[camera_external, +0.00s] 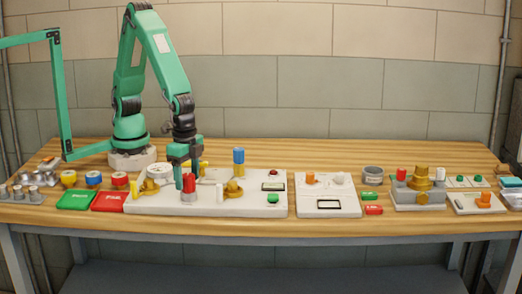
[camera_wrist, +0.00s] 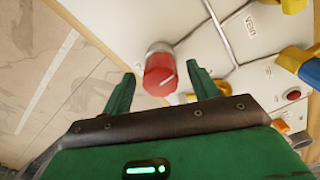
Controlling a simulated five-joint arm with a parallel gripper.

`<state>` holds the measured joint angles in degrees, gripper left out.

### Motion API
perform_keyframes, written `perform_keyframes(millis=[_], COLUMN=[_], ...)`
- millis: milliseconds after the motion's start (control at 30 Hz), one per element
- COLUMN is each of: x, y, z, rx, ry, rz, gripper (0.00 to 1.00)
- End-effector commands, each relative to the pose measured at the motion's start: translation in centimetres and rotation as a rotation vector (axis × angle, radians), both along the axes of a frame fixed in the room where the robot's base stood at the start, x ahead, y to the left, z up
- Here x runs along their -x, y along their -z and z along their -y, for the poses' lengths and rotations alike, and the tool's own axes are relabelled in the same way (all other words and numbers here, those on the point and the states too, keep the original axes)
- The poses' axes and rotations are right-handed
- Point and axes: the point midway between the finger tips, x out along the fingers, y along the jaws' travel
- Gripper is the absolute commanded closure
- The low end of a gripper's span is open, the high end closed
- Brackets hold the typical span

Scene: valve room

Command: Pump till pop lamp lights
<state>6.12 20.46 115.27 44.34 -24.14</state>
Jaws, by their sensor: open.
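My gripper (camera_external: 186,178) hangs over the long white panel (camera_external: 260,208) with its jaws open. In the wrist view my gripper (camera_wrist: 160,88) has one finger on each side of a red knob (camera_wrist: 160,74) with a white line on top; the fingers look apart from it. The red knob also shows in the external view (camera_external: 189,183), partly behind a finger. An upright blue handle (camera_external: 238,156) stands on the panel, and a blue grip shows at the wrist view's right edge (camera_wrist: 311,70). A small red dome (camera_external: 273,172) may be the pop lamp; I cannot tell whether it is lit.
Yellow valve parts (camera_external: 233,190) and a round gauge (camera_external: 159,170) crowd the panel near my gripper. Green (camera_external: 76,199) and red (camera_external: 109,201) trays lie left. A second white panel (camera_external: 327,206) and a grey valve block (camera_external: 418,198) stand right. Bare wood runs along the front edge.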

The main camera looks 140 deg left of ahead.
Motion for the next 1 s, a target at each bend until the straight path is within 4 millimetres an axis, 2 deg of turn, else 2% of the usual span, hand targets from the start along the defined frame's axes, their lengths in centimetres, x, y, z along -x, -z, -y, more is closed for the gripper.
perform_keyframes(millis=[200, 500, 733, 1000], x=[0.0, 0.0, 0.0, 0.0], y=[1.4, 1.5, 1.5, 1.5], z=[0.0, 0.0, 0.0, 0.0], rx=[-0.001, 0.0, 0.0, 0.0], ry=[0.0, 0.0, 0.0, 0.038], rz=[-0.001, 0.0, 0.0, 0.0], gripper=[0.4, 0.4, 0.85, 0.85])
